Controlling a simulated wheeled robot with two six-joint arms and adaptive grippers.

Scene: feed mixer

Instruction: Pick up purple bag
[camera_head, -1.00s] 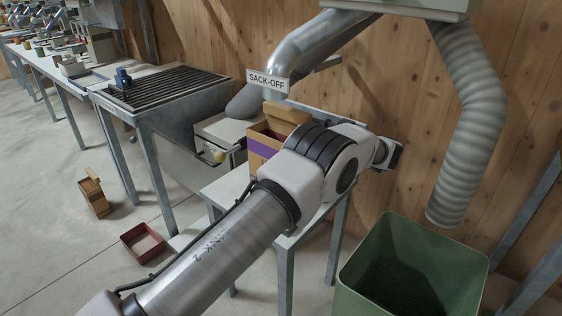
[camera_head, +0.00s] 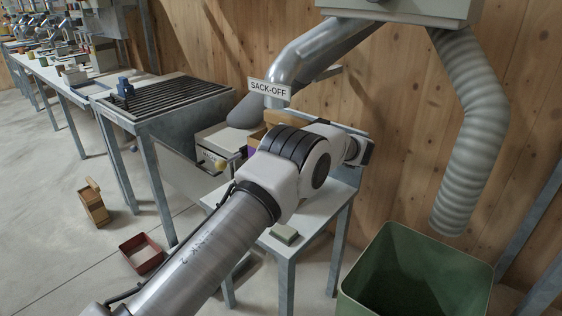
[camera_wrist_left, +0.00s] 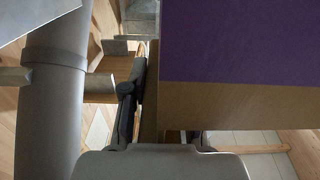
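The purple bag is a tan, box-shaped sack with a purple band. In the head view only its tan top (camera_head: 277,117) and a sliver of purple show behind my left arm. In the left wrist view the bag (camera_wrist_left: 240,95) fills the upper right, very close. One dark finger of my left gripper (camera_wrist_left: 165,120) stands along the bag's left edge. The other finger is mostly hidden behind the bag. I cannot tell whether the fingers press on it. The left gripper is hidden in the head view. My right gripper is not in view.
A small white table (camera_head: 322,205) carries a green block (camera_head: 284,234). A green bin (camera_head: 385,250) stands at right. The sack-off spout (camera_head: 290,75) hangs above, near a wooden wall.

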